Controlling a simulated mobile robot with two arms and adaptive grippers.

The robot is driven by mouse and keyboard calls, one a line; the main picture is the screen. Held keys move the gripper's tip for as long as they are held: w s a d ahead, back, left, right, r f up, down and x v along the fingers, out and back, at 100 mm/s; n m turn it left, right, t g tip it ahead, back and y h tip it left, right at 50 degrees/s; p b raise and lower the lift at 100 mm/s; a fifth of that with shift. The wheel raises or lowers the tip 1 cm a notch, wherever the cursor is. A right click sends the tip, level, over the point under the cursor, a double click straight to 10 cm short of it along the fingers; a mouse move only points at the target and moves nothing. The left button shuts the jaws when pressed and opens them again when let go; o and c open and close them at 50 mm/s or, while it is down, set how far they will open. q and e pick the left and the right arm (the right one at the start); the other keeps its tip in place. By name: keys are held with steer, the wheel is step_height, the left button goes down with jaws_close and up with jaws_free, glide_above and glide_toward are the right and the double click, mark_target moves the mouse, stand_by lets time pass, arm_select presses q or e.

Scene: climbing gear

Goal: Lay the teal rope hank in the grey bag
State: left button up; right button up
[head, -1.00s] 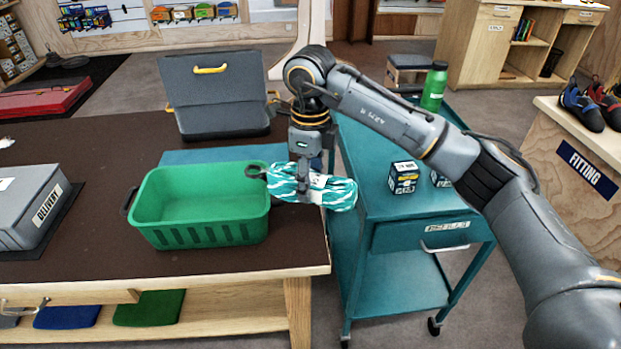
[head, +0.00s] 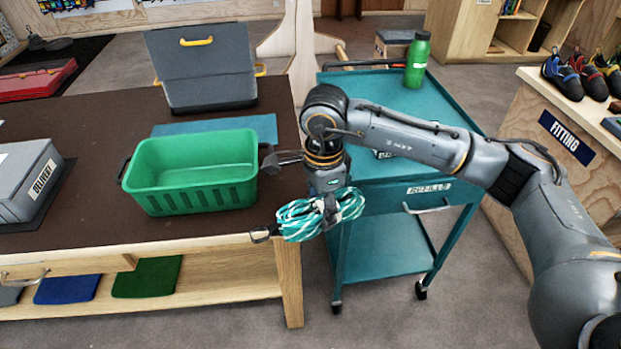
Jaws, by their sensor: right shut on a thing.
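The teal rope hank (head: 297,221), teal with white flecks, is gripped in my right gripper (head: 329,207). The gripper is shut around its middle, and the hank sticks out on both sides. It hangs clear of the table's right front corner, in front of the teal cart. A small dark loop shows at the hank's left end; I cannot tell what it belongs to. The grey bag (head: 207,82), with a yellow handle and a raised flap, stands at the back of the brown table; its inside is hidden. My left gripper is not in view.
A green tub (head: 198,200) stands on the brown table (head: 92,214) between the hank and the grey bag. A grey delivery box (head: 22,180) is at the left. The teal cart (head: 385,88), with a green bottle (head: 417,60), stands right of the table.

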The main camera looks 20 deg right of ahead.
steer(key=s+d+f+n, duration=0.2)
steer(key=s+f+n, duration=1.2)
steer(key=n, duration=0.3)
steer(key=shift+s+d+f, duration=0.2)
steer(key=shift+d+f, duration=0.2)
